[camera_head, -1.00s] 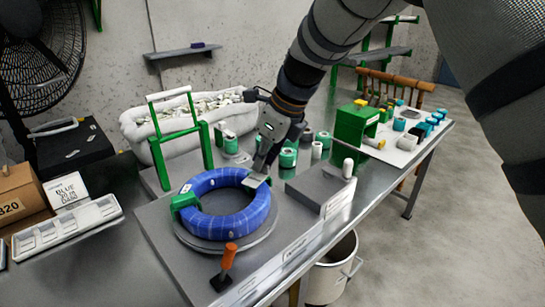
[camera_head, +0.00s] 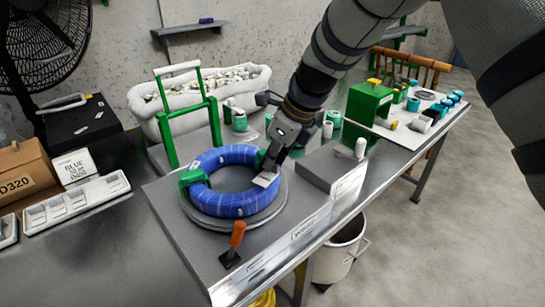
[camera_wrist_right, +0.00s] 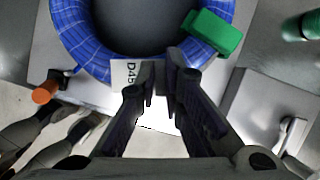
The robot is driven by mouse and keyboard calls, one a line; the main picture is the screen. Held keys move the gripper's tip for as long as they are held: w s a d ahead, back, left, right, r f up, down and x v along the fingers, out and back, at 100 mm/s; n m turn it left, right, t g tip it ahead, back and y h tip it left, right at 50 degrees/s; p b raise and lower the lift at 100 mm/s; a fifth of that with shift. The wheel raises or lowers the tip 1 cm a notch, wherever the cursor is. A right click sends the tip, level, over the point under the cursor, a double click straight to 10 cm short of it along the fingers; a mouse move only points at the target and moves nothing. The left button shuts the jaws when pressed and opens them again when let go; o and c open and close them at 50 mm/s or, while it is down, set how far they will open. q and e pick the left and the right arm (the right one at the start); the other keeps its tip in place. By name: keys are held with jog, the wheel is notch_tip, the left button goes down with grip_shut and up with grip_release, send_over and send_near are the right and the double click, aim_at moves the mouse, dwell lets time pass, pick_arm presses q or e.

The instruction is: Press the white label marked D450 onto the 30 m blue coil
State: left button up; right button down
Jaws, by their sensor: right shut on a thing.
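The blue coil (camera_head: 219,156) lies flat on a grey round plate (camera_head: 222,222) on the metal bench. It also shows in the right wrist view (camera_wrist_right: 72,40). My right gripper (camera_head: 272,172) reaches down over the coil's right side. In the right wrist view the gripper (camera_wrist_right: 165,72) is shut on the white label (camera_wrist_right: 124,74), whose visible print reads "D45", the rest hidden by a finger. The label (camera_head: 264,180) lies over the coil's near edge in the wrist view; I cannot tell whether it touches. My left gripper is not in view.
Green clamps sit on the coil's left (camera_head: 192,177) and, in the wrist view, beside my gripper (camera_wrist_right: 215,33). An orange-handled tool (camera_head: 237,236) stands in front. A grey block (camera_head: 328,165) is right of the coil. A white label tray (camera_head: 78,200) lies left.

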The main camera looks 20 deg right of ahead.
jog(key=shift+f, duration=0.4)
jog(key=shift+f, duration=0.25)
jog(key=shift+f, duration=0.15)
dwell(0.9)
jog(key=c, duration=2)
grip_release()
jog(key=shift+c, duration=0.2)
jog(key=o, duration=0.6)
